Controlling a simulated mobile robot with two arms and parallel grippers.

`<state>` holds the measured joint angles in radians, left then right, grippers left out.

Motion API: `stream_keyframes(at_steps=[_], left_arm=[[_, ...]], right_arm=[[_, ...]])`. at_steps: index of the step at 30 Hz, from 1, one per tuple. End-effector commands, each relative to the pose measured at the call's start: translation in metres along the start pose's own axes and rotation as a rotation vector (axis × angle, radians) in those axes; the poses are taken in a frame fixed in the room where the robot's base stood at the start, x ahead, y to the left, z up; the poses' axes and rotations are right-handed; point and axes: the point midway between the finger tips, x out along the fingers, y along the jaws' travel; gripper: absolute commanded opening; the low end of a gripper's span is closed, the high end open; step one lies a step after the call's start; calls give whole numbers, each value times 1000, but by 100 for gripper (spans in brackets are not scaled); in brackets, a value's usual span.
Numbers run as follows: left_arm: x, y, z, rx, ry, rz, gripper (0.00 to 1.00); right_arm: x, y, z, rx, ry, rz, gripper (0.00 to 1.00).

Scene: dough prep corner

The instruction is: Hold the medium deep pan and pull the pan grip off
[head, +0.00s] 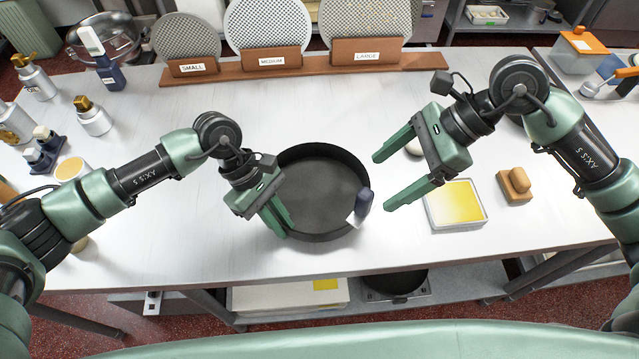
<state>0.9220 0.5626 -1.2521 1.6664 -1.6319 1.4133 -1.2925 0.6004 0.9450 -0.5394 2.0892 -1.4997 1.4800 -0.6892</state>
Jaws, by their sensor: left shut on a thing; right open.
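The medium deep pan (312,192) is a round black pan lying flat on the white table, near the middle of the head view. A dark blue pan grip (364,201) with a pale, light-coloured part sits at the pan's right rim. My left gripper (283,222) is shut on the pan's left front wall. My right gripper (383,182) is open and empty to the right of the pan, its two green fingers pointing left toward the grip with a gap between. Whether the grip is clamped on the rim is hard to tell.
A wooden rack with SMALL, MEDIUM and LARGE signs (272,62) holds perforated discs at the back. A tray with yellow contents (456,204) and a wooden block (514,185) lie on the right. Pump bottles (92,116) stand at the left. The table's front centre is clear.

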Motion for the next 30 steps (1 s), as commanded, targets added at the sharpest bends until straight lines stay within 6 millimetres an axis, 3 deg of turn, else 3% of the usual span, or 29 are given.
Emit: stream_keyframes(at_steps=[7, 21, 30], left_arm=[[0, 0, 0, -2, -1, -2, 0], [0, 0, 0, -1, -1, -2, 0], [0, 0, 0, -1, -1, -2, 0]], right_arm=[[10, -4, -2, -34, 43, -25, 82], [62, -5, -4, -31, 41, -24, 82], [70, -5, -5, -31, 42, -25, 82]])
